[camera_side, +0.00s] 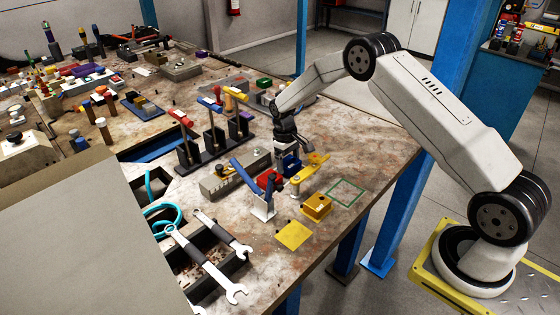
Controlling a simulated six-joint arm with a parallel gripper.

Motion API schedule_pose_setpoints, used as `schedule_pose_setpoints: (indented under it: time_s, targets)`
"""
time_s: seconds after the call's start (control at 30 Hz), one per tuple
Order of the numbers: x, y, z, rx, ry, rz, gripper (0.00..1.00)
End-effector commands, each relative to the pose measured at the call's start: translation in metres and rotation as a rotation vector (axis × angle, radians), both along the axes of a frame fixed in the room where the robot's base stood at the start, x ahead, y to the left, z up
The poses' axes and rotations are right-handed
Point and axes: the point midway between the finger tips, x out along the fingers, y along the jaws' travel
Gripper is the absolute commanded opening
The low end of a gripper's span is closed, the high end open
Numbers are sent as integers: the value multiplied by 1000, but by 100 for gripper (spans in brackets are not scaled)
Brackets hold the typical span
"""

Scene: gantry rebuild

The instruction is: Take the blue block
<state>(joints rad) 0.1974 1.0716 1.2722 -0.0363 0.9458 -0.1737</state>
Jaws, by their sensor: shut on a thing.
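My gripper (285,150) points down over the worktable, near the middle of the picture. It is shut on a dark blue block (291,165), which sits right below the fingers. Whether the block touches the table is hard to tell. The fingertips are small and partly hidden. A red piece (268,180) and a blue slanted bar on a white stand (262,207) are just left of and in front of the block.
Yellow parts (317,207) and a flat yellow square (294,235) lie in front. A green outlined square (346,193) on bare tabletop is to the right. A rack of colored-handled levers (214,147) stands to the left. Wrenches (206,262) lie at front left.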

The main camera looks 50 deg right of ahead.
Motion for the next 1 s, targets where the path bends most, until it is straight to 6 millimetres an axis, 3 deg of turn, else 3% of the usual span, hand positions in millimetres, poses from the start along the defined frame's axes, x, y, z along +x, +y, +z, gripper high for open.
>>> schedule_pose_setpoints:
  time_s: [1.0]
  targets:
    - [0,0,70,0,-2,0,17]
